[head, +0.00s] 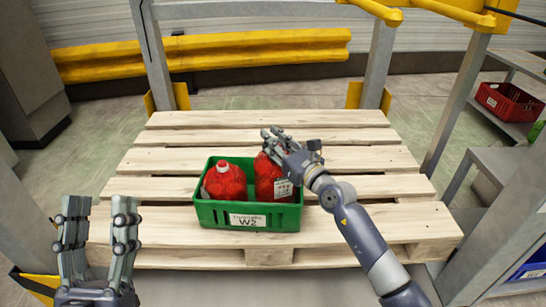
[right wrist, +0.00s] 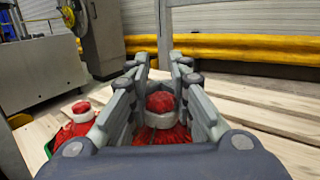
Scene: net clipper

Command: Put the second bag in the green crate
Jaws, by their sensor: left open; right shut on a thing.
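The green crate (head: 214,215) stands on a wooden pallet, its front label reading W2. One red net bag (head: 226,182) with a pale clip at its top sits in the left half of the crate; it also shows in the right wrist view (right wrist: 76,124). The second red bag (head: 267,180), with a white tag, is in the crate's right half. My right gripper (head: 272,143) is shut on this bag's top; in the right wrist view the bag's top (right wrist: 160,103) is between the fingers. Whether this bag rests on the crate floor is hidden. My left gripper (head: 98,220) is open and empty at the lower left.
The wooden pallet (head: 150,160) is bare around the crate. Grey rack posts (head: 378,65) rise behind it, with a yellow barrier (head: 200,52) beyond. A red crate (head: 510,103) and a blue crate (head: 530,265) stand on shelving at the right.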

